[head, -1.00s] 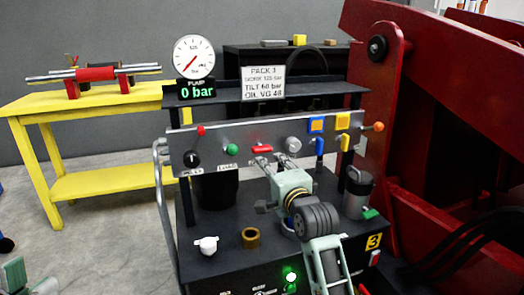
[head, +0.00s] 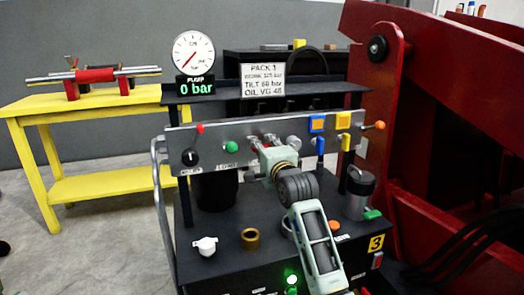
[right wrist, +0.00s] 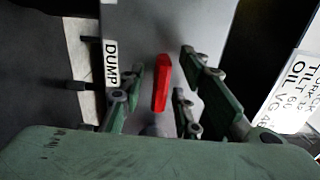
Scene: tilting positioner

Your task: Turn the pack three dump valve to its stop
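The dump valve's red handle (right wrist: 160,84) shows in the right wrist view, upright in the picture, beside a white DUMP label (right wrist: 111,63). My right gripper (right wrist: 161,72) is open, its green fingers on either side of the handle, with visible gaps. In the head view my right gripper (head: 264,143) is at the grey valve panel (head: 205,135) and mostly hides the handle. Whether the fingertips reach past the handle I cannot tell. My left gripper is out of view.
A green knob (head: 231,147), a black knob (head: 189,157), a blue lever (head: 320,144) and a yellow lever (head: 345,142) share the panel. A gauge (head: 193,53) above reads 0 bar.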

